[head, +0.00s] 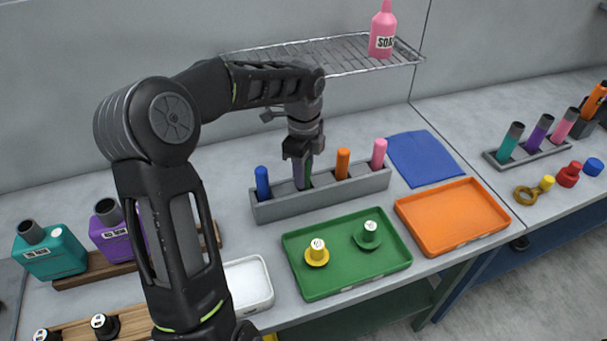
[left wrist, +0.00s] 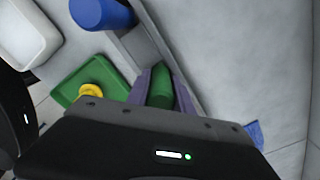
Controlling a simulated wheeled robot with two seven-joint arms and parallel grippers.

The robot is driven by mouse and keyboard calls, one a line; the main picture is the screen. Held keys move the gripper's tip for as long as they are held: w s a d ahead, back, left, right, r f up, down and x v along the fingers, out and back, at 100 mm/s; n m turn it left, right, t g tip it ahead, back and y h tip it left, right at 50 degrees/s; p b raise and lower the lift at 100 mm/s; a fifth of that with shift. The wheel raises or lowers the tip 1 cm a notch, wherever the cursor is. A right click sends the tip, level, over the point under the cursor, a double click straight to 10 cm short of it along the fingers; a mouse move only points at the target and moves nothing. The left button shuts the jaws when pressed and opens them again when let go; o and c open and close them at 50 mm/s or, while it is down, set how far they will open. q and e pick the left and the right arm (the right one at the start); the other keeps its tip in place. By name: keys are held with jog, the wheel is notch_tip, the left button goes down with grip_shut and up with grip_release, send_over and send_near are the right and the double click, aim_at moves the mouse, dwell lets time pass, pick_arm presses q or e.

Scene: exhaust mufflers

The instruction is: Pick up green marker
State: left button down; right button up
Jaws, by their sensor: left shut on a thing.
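The green marker (left wrist: 160,88) stands in the grey marker rack (head: 322,198), between the blue marker (head: 262,182) and the orange marker (head: 342,163). In the head view my left gripper (head: 302,176) points down over the rack and hides most of the green marker. In the left wrist view its two fingers lie on either side of the marker, and it is shut on it. The marker's lower end appears to be still within the rack. The blue marker also shows in the left wrist view (left wrist: 100,12). My right gripper is in neither view.
A pink marker (head: 379,153) stands at the rack's right end. A green tray (head: 330,285) with two small mushroom-shaped pieces and an orange tray (head: 452,216) lie in front. A wire shelf (head: 300,55) with a pink soap bottle (head: 382,30) hangs above. A blue cloth (head: 425,158) lies right.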

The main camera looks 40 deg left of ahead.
pick_arm(q)
notch_tip(320, 180, up, 10)
jog(key=shift+f, duration=0.1)
dwell(0.9)
